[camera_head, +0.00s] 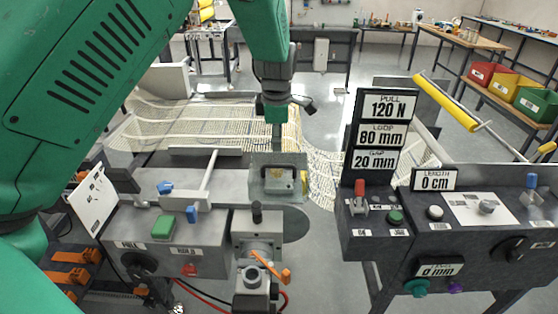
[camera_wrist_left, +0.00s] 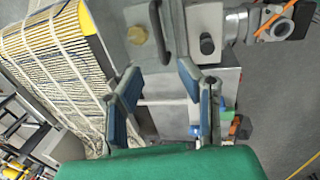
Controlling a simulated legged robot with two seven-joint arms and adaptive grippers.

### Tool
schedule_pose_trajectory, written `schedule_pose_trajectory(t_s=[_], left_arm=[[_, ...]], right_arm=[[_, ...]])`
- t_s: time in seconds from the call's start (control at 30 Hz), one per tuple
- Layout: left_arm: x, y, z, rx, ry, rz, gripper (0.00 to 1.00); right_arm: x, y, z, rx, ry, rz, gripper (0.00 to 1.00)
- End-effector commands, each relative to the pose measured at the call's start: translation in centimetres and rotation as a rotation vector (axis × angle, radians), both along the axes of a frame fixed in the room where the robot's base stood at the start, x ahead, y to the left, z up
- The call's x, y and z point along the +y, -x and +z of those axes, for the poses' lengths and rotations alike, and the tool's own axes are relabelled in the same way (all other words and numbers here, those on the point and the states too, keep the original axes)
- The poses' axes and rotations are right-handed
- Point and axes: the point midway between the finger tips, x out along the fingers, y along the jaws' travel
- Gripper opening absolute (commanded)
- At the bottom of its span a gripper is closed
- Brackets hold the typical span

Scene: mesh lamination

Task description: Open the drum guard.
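A pale, partly see-through box-like cover (camera_head: 262,190), which looks like the drum guard, stands at the inner end of the left machine (camera_head: 205,245). A yellowish part shows inside it. My left gripper (camera_head: 278,146) hangs just above this cover, pointing down. In the left wrist view its two blue-padded fingers (camera_wrist_left: 165,98) are spread apart with nothing between them. Ahead of the fingertips in that view are a grey plate with a brass knob (camera_wrist_left: 137,35) and a black knob (camera_wrist_left: 207,46). Whether the fingers touch the cover cannot be told. My right gripper is not in view.
Pale mesh (camera_head: 200,120) spreads behind the left machine. A sign stack (camera_head: 382,130) rises from the right console (camera_head: 450,240), close to the cover's right. A yellow roller (camera_head: 445,100) stands behind it. A dark valve-like part (camera_head: 257,240) sits in front of the cover.

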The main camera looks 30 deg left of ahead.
Motion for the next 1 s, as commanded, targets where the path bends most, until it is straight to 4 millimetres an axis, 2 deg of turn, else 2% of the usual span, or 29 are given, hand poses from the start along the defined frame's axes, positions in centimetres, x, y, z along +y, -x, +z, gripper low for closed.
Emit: schedule_pose_trajectory(t_s=[0.03, 0.2, 0.4, 0.6, 0.87, 0.97, 1.0], left_arm=[[0.0, -0.2, -1.3, 0.006, 0.001, -0.002, 0.32], [0.5, -0.9, -4.9, 0.005, 0.001, -0.002, 0.32], [1.0, -1.3, -7.9, 0.0, 0.004, -0.001, 0.32], [1.2, -1.6, -9.1, 0.0, 0.003, -0.002, 0.32], [0.9, -1.6, -9.1, 0.0, 0.0, -0.002, 0.32], [0.8, -1.6, -9.1, -0.001, -0.001, -0.002, 0.01], [0.8, -1.6, -9.0, -0.001, -0.001, -0.002, 0.0]], right_arm=[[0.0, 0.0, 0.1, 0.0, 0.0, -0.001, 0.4], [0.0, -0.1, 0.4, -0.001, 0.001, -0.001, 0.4], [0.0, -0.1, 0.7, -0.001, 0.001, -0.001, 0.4], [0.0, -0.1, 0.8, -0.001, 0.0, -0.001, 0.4], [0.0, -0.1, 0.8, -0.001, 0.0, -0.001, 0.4], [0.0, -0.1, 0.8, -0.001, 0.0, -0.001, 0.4], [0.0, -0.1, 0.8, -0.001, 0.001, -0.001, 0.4]])
